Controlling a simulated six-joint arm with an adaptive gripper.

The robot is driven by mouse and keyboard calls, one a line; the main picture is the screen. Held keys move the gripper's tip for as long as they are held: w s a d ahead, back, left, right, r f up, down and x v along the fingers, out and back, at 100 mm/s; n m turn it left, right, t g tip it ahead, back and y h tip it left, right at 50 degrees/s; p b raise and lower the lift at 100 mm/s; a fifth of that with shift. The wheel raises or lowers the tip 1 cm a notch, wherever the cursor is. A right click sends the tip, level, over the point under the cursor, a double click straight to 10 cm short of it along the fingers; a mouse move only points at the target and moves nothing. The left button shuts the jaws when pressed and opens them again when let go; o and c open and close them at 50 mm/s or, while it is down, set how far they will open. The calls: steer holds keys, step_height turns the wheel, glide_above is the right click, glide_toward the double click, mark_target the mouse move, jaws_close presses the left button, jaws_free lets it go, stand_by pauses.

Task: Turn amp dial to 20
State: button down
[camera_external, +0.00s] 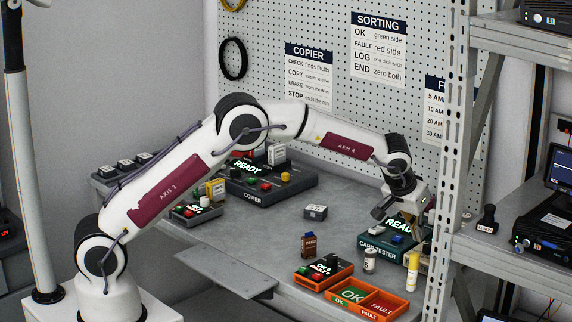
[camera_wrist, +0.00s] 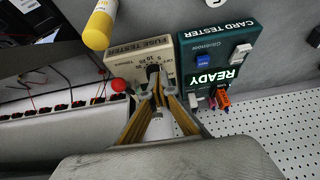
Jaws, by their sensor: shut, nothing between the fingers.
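The beige fuse tester (camera_wrist: 140,58) is near the middle of the wrist view, with small amp numbers printed on it. Its black dial (camera_wrist: 153,70) sits right at the tips of my gripper (camera_wrist: 157,90). The fingers are shut with nothing held, and I cannot tell whether they touch the dial. They hide part of it, so its setting is not readable. The fuse tester is not clearly visible there.
The card tester, reading READY, stands directly beside the fuse tester. A red knob (camera_wrist: 118,85) and a yellow-capped cylinder (camera_external: 412,272) are close by. An orange OK/FAULT tray (camera_external: 348,304) lies at the front. A metal rack post (camera_external: 452,150) stands right of my gripper.

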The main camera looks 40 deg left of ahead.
steer(key=shift+f, duration=1.5)
steer(key=shift+w+d, duration=0.1)
steer(key=shift+w, duration=0.1)
steer(key=shift+s+d, duration=0.15)
steer(key=shift+d, duration=0.5)
steer(key=shift+d, duration=0.45)
stand_by(0.6)
steer(key=shift+s+d, duration=0.1)
steer(key=shift+s, duration=0.15)
stand_by(0.5)
stand_by(0.3)
steer(key=shift+r, duration=3)
